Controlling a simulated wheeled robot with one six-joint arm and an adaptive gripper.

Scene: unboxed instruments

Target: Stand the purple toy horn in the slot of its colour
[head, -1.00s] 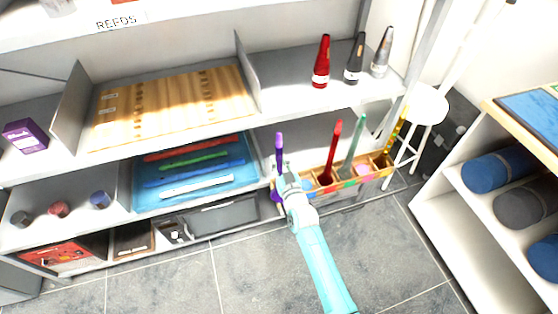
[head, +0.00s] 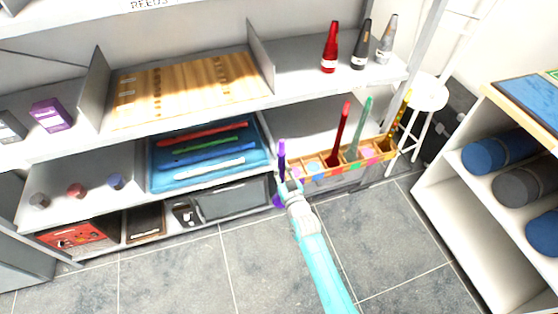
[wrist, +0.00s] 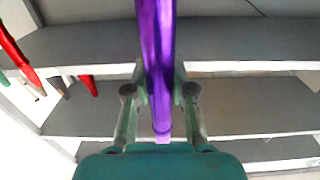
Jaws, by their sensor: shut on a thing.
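My gripper (head: 289,186) is shut on the purple toy horn (head: 282,158) and holds it roughly upright at the left end of the slotted wooden rack (head: 340,178). In the wrist view the purple horn (wrist: 157,60) runs between the two fingers (wrist: 160,92). The rack has coloured tags along its front. A red horn (head: 340,134) and a green horn (head: 359,129) stand in it, and a yellow one (head: 402,108) is at its right end. My gripper hides part of the rack's left end, and I cannot tell which slot is purple.
A blue tray (head: 160,182) with several coloured sticks lies on the shelf to the left. Red, black and grey cones (head: 330,48) stand on the shelf above. A white stool (head: 428,92) is at the right. The grey floor (head: 180,280) in front is clear.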

